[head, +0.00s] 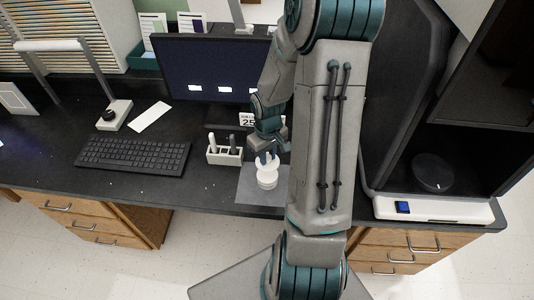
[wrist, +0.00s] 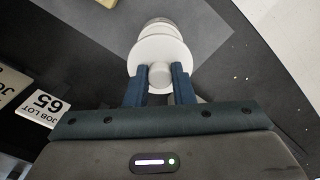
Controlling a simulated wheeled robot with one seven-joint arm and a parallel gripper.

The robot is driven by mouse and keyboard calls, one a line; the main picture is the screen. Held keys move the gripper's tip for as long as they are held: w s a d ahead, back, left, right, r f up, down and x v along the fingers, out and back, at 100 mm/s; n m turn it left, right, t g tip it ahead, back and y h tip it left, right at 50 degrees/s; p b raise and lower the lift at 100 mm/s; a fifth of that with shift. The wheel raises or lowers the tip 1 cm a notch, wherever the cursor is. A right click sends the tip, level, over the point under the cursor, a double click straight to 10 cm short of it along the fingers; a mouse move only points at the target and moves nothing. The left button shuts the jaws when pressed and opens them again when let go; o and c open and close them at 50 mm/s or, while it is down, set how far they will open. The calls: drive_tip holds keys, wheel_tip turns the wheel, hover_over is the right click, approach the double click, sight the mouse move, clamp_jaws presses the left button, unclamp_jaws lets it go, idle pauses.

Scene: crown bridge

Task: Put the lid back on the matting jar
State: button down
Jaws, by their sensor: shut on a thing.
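The white matting jar (head: 267,182) stands upright on a grey mat (head: 250,190) near the front edge of the desk. The white lid (wrist: 150,50) is a disc with a round knob (wrist: 160,75). My gripper (wrist: 160,88) is shut on the knob, one blue finger on each side. In the head view my gripper (head: 267,157) is just above the jar. In the wrist view part of the jar (wrist: 158,24) shows beyond the lid, which hides the rest. I cannot tell whether the lid touches the jar's rim.
A white holder (head: 225,154) with upright tools stands left of the jar. A keyboard (head: 133,156) and a monitor (head: 210,70) are farther left and back. A dark booth (head: 435,150) stands at the right.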

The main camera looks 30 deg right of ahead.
drive_tip(key=shift+f+b, duration=2.4)
drive_tip(key=shift+f, duration=0.55)
drive_tip(key=shift+f, duration=0.2)
drive_tip(key=c, duration=0.7)
unclamp_jaws()
drive_tip(key=shift+r, duration=0.1)
drive_tip(key=shift+r+p, duration=2.9)
drive_tip(key=shift+r, duration=0.6)
